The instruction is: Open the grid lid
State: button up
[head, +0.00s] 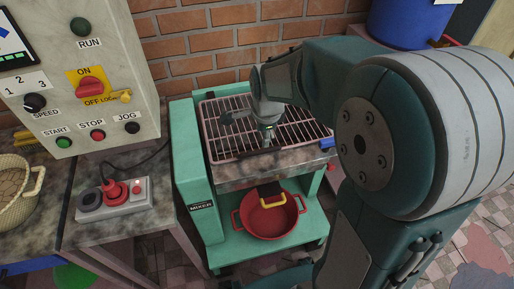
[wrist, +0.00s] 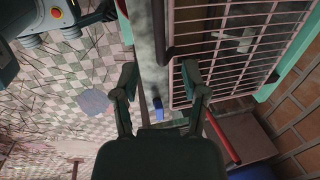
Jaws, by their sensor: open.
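The grid lid (head: 300,118) is a pinkish wire grid lying flat, closed, on top of the green mixer (head: 187,150). A dark bar (head: 245,154) runs along its front edge. In the wrist view the grid (wrist: 240,60) fills the upper right, and the dark bar (wrist: 168,28) lies at its left side. My gripper (head: 250,120) is over the front part of the grid in the head view. In the wrist view its two fingers (wrist: 158,80) are spread apart with nothing between them, near the lid's edge. Whether a finger touches the lid cannot be told.
A red pot (head: 270,222) stands on the mixer's lower shelf. A control panel (head: 90,70) and a power strip (head: 115,197) with a red plug are at the left. A brick wall (head: 215,45) closes off the back. A blue barrel (head: 405,22) stands behind my arm.

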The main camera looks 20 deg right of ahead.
aim_at(261, 151)
jog(key=f, duration=0.2)
jog(key=w+f, duration=0.1)
jog(key=f, duration=0.5)
jog(key=shift+w+f, duration=0.1)
jog(key=shift+w, duration=0.2)
jog(key=shift+c, duration=0.4)
grip_shut()
